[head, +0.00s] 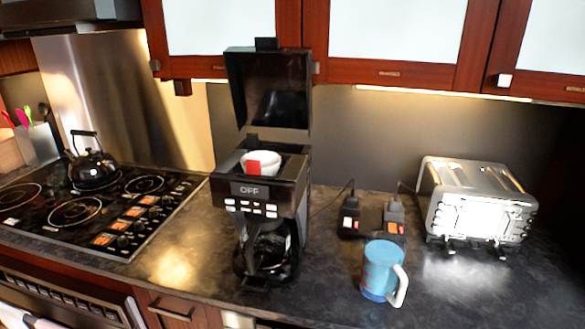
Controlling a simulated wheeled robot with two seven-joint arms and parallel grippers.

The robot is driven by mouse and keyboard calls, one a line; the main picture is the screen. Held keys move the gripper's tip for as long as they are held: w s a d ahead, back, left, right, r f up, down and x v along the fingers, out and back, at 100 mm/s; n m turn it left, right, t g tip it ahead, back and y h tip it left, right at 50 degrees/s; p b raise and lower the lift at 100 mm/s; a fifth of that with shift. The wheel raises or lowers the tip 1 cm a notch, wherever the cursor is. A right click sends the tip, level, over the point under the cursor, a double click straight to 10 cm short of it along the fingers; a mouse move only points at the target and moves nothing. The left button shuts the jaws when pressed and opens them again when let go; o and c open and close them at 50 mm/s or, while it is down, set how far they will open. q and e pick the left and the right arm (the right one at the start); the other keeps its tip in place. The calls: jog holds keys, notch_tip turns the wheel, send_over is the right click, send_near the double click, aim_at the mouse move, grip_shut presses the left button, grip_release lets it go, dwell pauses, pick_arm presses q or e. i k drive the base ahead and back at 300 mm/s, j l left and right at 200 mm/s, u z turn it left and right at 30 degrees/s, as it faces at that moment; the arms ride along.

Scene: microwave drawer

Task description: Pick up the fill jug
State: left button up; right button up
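The fill jug appears to be the blue jug (379,272) with a pale handle (399,287) on its right side. It stands upright on the dark countertop near the front edge, to the right of the coffee maker. A black coffee maker (270,200) stands left of the jug with its lid (272,88) raised. A white filter cup (262,162) with a red patch sits in its open top. Its display reads OFF, and a dark glass carafe (268,252) sits below. Neither of my grippers is in view.
A silver toaster (478,205) stands right of the jug. A power strip (372,224) with plugs and cords lies just behind the jug. A stove (95,205) with a black kettle (92,165) is at left. Wall cabinets (395,30) hang above.

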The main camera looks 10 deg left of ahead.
aim_at(385, 254)
jog(key=l+u, duration=0.7)
jog(key=l, duration=0.15)
jog(key=k+l+u, duration=0.1)
jog(key=l+u, duration=0.25)
jog(key=l, duration=0.1)
